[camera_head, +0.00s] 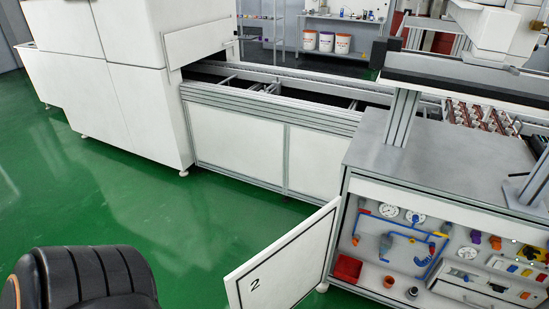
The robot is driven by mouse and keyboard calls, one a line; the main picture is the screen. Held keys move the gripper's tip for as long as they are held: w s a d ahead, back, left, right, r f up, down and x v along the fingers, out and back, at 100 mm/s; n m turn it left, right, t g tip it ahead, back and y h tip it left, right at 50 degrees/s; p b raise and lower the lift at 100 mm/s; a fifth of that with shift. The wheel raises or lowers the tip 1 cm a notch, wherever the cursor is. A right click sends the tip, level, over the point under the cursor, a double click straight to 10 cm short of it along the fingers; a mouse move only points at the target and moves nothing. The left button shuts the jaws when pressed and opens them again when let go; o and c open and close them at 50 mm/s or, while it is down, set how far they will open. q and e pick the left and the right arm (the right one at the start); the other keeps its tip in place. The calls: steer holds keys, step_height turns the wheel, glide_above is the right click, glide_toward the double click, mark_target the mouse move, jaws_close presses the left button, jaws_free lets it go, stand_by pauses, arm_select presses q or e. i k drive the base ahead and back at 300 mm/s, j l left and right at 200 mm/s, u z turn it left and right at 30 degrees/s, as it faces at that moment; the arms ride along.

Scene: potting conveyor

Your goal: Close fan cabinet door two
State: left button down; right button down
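The white cabinet door marked with a black 2 (285,262) stands open in the head view. It is hinged at the left front corner of the open cabinet (430,179) and swings out to the left, over the green floor. Its lower edge runs out of the bottom of the picture. The cabinet's inside is exposed, with gauges, a blue pipe (429,268), orange and yellow fittings, and a red box (347,268). Neither of my grippers is in view, and nothing is seen touching the door.
The green floor (130,200) is clear left of the door. A conveyor with white panels (238,137) runs behind, joining a large white machine (110,80) at left. A grey worktop (440,155) tops the cabinet. A black ribbed shape (85,278) fills the bottom left.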

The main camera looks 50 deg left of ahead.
mark_target(281, 276)
steer(key=k+j+z, duration=0.15)
steer(key=j, duration=0.25)
steer(key=k+j+z, duration=0.1)
steer(key=k+j, duration=0.25)
steer(key=k+j+z, duration=0.1)
steer(key=j, duration=0.5)
steer(key=k+j+z, duration=0.15)
steer(key=j, duration=0.15)
steer(key=j+z, duration=0.15)
steer(key=j, duration=0.75)
steer(key=j+z, duration=0.15)
steer(key=j, duration=0.75)
